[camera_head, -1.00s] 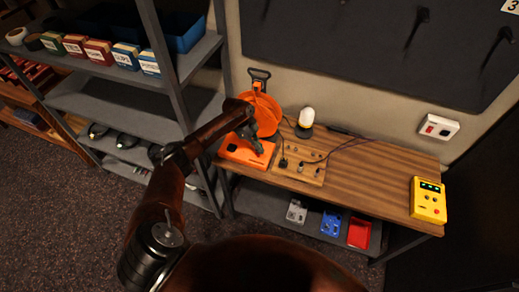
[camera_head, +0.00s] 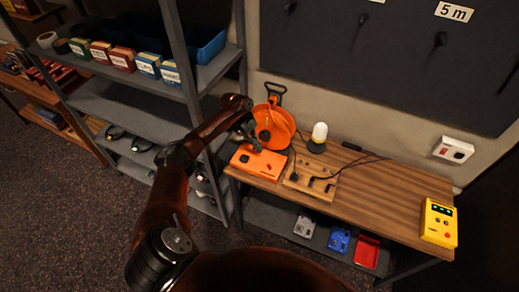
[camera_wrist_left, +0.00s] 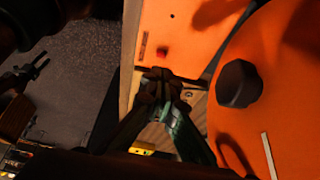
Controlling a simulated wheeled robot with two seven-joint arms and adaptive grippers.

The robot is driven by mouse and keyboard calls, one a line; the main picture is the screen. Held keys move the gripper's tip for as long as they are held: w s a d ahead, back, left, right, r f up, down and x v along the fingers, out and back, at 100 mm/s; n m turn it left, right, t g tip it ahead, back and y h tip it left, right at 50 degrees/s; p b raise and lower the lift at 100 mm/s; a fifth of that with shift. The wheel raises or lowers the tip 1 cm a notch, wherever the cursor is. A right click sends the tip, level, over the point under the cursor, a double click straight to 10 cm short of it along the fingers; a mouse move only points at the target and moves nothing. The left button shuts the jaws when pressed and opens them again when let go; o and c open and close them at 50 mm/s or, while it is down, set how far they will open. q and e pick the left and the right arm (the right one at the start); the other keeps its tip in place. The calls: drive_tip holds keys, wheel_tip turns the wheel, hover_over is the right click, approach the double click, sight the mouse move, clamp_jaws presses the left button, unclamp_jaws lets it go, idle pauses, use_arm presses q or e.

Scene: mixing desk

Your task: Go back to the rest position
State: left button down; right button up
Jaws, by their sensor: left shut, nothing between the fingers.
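My left gripper (camera_head: 256,146) is shut and empty, above the back of the orange box (camera_head: 250,164) and in front of the orange cable reel (camera_head: 271,128). In the left wrist view its closed fingertips (camera_wrist_left: 160,82) show over the edge of the orange box (camera_wrist_left: 178,40), with the reel (camera_wrist_left: 285,90) close on the right. I cannot tell the exact gap to the box.
The wooden bench (camera_head: 375,195) also holds a socket board (camera_head: 310,178), a lamp (camera_head: 318,135) and a yellow device (camera_head: 438,222). A red tray (camera_head: 367,251) sits on the lower shelf. A grey shelf rack (camera_head: 135,110) stands left, near my arm.

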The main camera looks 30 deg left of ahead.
idle(0.3)
use_arm(q)
drive_tip(key=s+d+f+n+y, duration=0.1)
drive_tip(key=s+d+f+n, duration=0.1)
drive_tip(key=s+d+f, duration=0.7)
drive_tip(key=s+d+f+n+y, duration=0.1)
drive_tip(key=s+d+f+n, duration=0.1)
drive_tip(key=s+d+f, duration=0.75)
drive_tip(key=s+a+r+n+t+y, duration=0.1)
drive_tip(key=s+a+r+n+y, duration=0.1)
drive_tip(key=s+a+r+n, duration=0.6)
drive_tip(key=s+a+r+n+t+y, duration=0.15)
drive_tip(key=s+r+n, duration=0.25)
drive_tip(key=s, duration=0.7)
wheel_tip(320, 180, down, 34)
drive_tip(key=s+d+b, duration=0.1)
drive_tip(key=b, duration=0.6)
drive_tip(key=s+f+g+b, duration=0.1)
drive_tip(key=s+f+b, duration=0.2)
drive_tip(key=s+f, duration=0.7)
drive_tip(key=s+f+m+g+b, duration=0.1)
drive_tip(key=s+f+b, duration=0.2)
drive_tip(key=s+f, duration=0.7)
wheel_tip(320, 180, down, 7)
drive_tip(key=shift+s+d+r+b, duration=0.15)
drive_tip(key=shift+s+d+b, duration=0.05)
drive_tip(key=shift+s+b, duration=0.2)
